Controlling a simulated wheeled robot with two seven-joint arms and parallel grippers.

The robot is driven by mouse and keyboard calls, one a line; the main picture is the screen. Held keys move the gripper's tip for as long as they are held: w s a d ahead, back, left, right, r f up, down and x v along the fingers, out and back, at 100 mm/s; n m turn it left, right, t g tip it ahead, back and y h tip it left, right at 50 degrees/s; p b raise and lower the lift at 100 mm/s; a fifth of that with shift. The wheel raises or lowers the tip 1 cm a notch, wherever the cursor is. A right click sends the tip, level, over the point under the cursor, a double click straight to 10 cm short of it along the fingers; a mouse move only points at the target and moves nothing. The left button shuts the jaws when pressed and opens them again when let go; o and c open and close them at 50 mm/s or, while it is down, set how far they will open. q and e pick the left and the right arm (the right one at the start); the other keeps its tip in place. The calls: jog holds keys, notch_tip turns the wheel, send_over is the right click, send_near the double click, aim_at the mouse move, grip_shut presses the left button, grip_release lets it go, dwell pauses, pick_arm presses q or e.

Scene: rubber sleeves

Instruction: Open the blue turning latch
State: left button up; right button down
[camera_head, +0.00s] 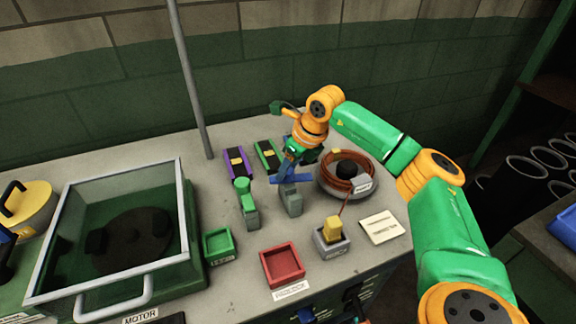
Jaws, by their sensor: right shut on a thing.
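The blue turning latch (273,179) sits atop a small grey post (291,200) near the middle of the bench. My right gripper (288,170) reaches down onto it from behind and is shut on it. The gripper hides part of the latch, so its exact turn is hard to read. A similar green latch (243,188) stands on its own grey post just to the left. My left gripper is not in view.
Purple (238,163) and green (268,155) blocks lie behind the latches. A copper coil on a round tray (335,187) is close at the right. Green (218,245), red (282,265) and grey (330,246) bins stand in front. A glass-lidded box (185,215) fills the left.

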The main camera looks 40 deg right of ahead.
jog(key=shift+d+n+y+p, duration=0.1)
jog(key=shift+n+y+p, duration=0.35)
jog(key=shift+n, duration=0.85)
jog(key=shift+c, duration=1.9)
grip_release()
jog(key=v, duration=0.7)
jog(key=shift+w+g+b, duration=0.2)
jog(key=shift+g+b, duration=0.1)
jog(key=shift+b, duration=0.15)
